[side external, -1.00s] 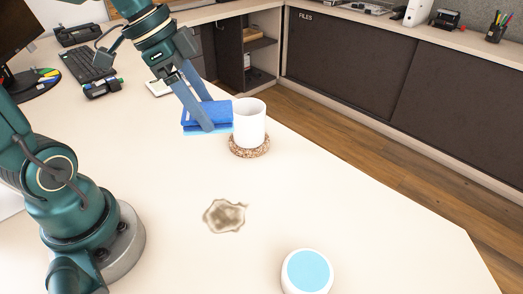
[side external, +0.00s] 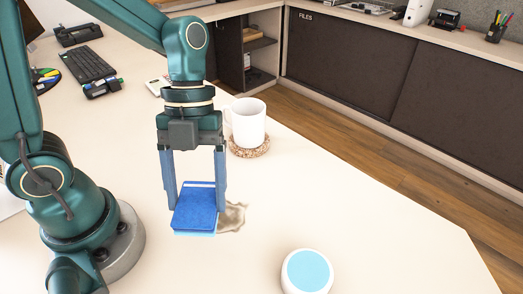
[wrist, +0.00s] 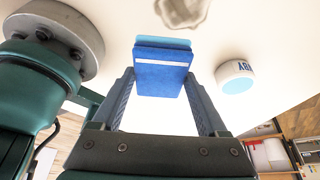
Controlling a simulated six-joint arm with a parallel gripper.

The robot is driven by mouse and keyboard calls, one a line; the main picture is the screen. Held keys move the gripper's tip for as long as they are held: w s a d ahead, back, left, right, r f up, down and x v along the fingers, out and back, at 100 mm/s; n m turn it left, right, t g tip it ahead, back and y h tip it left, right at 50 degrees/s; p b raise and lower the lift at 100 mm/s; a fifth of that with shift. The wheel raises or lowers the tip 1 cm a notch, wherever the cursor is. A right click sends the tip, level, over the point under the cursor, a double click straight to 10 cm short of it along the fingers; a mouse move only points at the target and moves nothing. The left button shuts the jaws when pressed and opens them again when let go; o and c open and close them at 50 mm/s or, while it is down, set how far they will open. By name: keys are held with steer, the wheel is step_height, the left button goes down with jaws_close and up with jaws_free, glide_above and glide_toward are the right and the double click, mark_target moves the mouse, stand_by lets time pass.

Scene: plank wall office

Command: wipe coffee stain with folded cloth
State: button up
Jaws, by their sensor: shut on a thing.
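The blue folded cloth (side external: 196,208) is held between the two fingers of my gripper (side external: 195,205), which points down. In the side external view it covers the left part of the brown coffee stain (side external: 232,216); whether it touches the table I cannot tell. In the wrist view the cloth (wrist: 160,72) sits between my gripper's fingers (wrist: 160,82), with a pale line across it and a light blue layer at its far edge. The stain (wrist: 182,10) shows beyond the cloth there, cut by the top edge.
A white mug (side external: 248,122) stands on a cork coaster (side external: 249,147) behind my gripper. A round white device with a light blue top (side external: 307,271) is at the front; it also shows in the wrist view (wrist: 236,76). The table (side external: 370,210) is clear to the right.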

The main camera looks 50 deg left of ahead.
steer(key=shift+f, duration=3)
steer(key=shift+w+f, duration=0.35)
steer(key=shift+f, duration=0.25)
steer(key=shift+c, duration=0.6)
steer(key=shift+w+f, duration=0.2)
steer(key=shift+w, duration=4.5)
steer(key=shift+s, duration=5.05)
steer(key=shift+a, duration=1.15)
steer(key=shift+w, duration=5.1)
steer(key=shift+s, duration=5.15)
step_height(320, 180, up, 2)
steer(key=shift+w+r, duration=0.15)
steer(key=shift+r, duration=2.95)
